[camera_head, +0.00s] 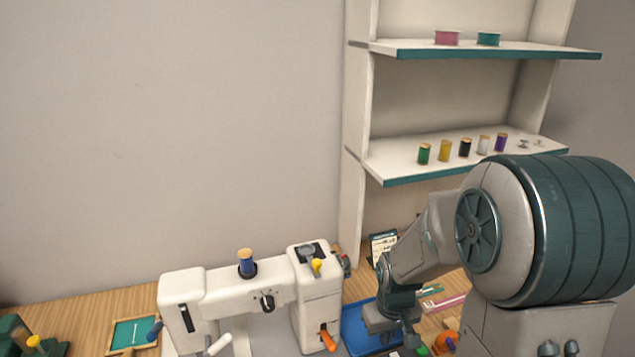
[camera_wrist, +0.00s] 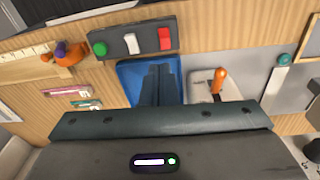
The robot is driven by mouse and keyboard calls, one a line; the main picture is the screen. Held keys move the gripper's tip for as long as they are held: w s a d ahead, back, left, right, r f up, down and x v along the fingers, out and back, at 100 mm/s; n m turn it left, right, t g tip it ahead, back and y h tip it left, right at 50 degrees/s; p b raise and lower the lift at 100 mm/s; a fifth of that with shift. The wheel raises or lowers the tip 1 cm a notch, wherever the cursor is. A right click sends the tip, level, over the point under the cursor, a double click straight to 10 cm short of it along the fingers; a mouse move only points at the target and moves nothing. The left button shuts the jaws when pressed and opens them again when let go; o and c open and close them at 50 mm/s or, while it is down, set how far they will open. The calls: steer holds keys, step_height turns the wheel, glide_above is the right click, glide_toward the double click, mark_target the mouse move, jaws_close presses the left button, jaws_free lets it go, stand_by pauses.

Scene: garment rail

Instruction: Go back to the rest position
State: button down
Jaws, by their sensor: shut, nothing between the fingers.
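My gripper (camera_head: 408,345) is low over the table, to the right of the white sewing machine (camera_head: 225,297), with my arm bent down to it from the right. In the wrist view my gripper's dark fingers (camera_wrist: 159,70) are together with nothing between them. They point over a blue tray (camera_wrist: 128,72), which also shows in the head view (camera_head: 356,325), partly hidden by my arm. I cannot tell how high the fingertips are above the tray.
A panel with green, white and red controls (camera_wrist: 131,44) lies beyond the tray. The machine's orange lever (camera_wrist: 219,76) is close on the right; an orange pincushion (camera_wrist: 70,54) is left. Shelves with several thread spools (camera_head: 445,151) stand behind my arm.

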steer(key=s+r+m+t, duration=0.2)
steer(key=s+r, duration=1.1)
steer(key=r, duration=0.3)
steer(key=shift+r+m+t, duration=0.3)
steer(key=shift+m+t, duration=0.1)
